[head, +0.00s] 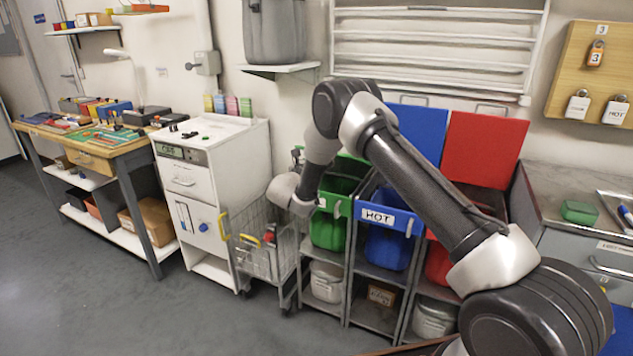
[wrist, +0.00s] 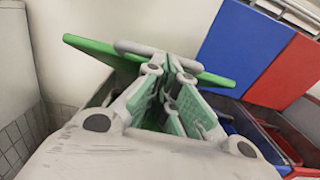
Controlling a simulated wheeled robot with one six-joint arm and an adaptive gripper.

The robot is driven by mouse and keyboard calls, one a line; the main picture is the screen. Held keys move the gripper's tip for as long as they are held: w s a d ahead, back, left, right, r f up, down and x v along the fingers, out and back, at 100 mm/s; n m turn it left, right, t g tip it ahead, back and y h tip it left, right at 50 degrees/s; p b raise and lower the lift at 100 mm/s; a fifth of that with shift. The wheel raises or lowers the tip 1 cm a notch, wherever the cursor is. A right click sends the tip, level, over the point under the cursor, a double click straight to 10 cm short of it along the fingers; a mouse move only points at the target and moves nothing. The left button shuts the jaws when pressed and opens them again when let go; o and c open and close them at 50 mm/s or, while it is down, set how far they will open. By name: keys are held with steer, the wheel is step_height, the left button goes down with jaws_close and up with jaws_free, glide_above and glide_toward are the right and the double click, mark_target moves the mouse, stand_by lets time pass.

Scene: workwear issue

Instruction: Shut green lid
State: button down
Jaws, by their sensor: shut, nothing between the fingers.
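The green lid (wrist: 95,48) shows in the wrist view as a thin green panel, seen nearly edge-on and tilted. A grey bar (wrist: 135,46), apparently its handle, runs along it. My gripper (wrist: 165,68) is shut and empty, its fingertips overlapping the lid and bar in the picture. I cannot tell whether they touch. In the head view the green bin (head: 328,231) stands left of the blue one with its front open to view. Part of the green lid (head: 352,168) shows behind my arm, which hides the rest. My fingers are mostly hidden there by my wrist.
The blue lid (head: 417,128) and red lid (head: 485,150) stand raised against the wall. The blue bin (head: 388,247) is labelled HOT. A wire trolley (head: 262,250) and white cabinet (head: 205,165) stand close on the left. Open floor lies in front at left.

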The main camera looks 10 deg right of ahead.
steer(key=w+d+r, duration=0.1)
steer(key=r, duration=0.2)
steer(key=w+d+r+g+y, duration=0.1)
steer(key=w+r, duration=0.1)
steer(key=r, duration=0.1)
steer(key=w+d+r+g, duration=0.1)
steer(key=w+r, duration=0.1)
steer(key=r, duration=0.2)
steer(key=shift+w+d+r+y, duration=0.1)
steer(key=shift+d+y, duration=0.3)
steer(key=shift+w+d+r, duration=0.2)
steer(key=shift+w+r, duration=0.15)
steer(key=shift+r, duration=0.1)
